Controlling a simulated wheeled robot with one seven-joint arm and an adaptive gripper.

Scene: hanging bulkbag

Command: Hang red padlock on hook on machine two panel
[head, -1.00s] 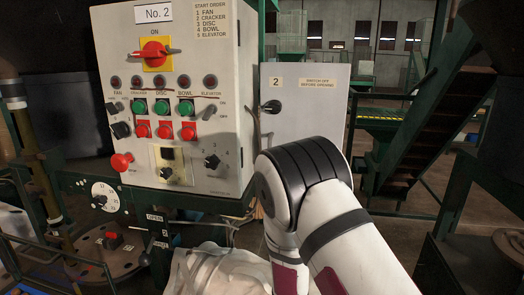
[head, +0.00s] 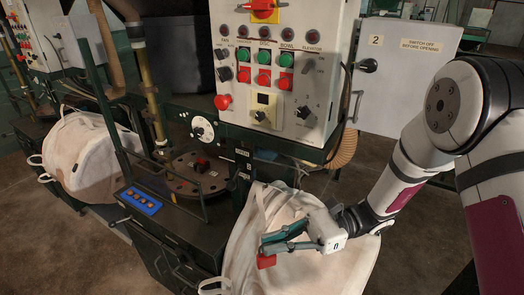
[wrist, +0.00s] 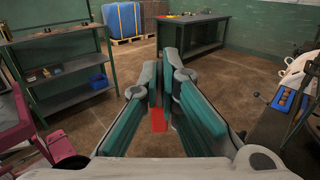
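A red padlock (head: 266,261) hangs at my gripper (head: 272,240), in front of the white bulk bag in the head view. My gripper's fingers are closed together on the padlock's upper part. In the wrist view the red padlock (wrist: 158,120) shows between the green-padded fingers (wrist: 167,85); its shackle is hidden. The machine two control panel (head: 232,75) stands above and behind the gripper, with buttons and a red-yellow switch. A grey door (head: 400,90) marked 2 is to its right, with a black knob (head: 368,66). I cannot make out a hook clearly.
A white bulk bag (head: 255,225) hangs directly behind and below my gripper. A dark machine table with a blue tray (head: 140,201) and a round plate (head: 190,183) is left of it. The wrist view shows a shelf (wrist: 60,65), a workbench (wrist: 200,20) and open floor.

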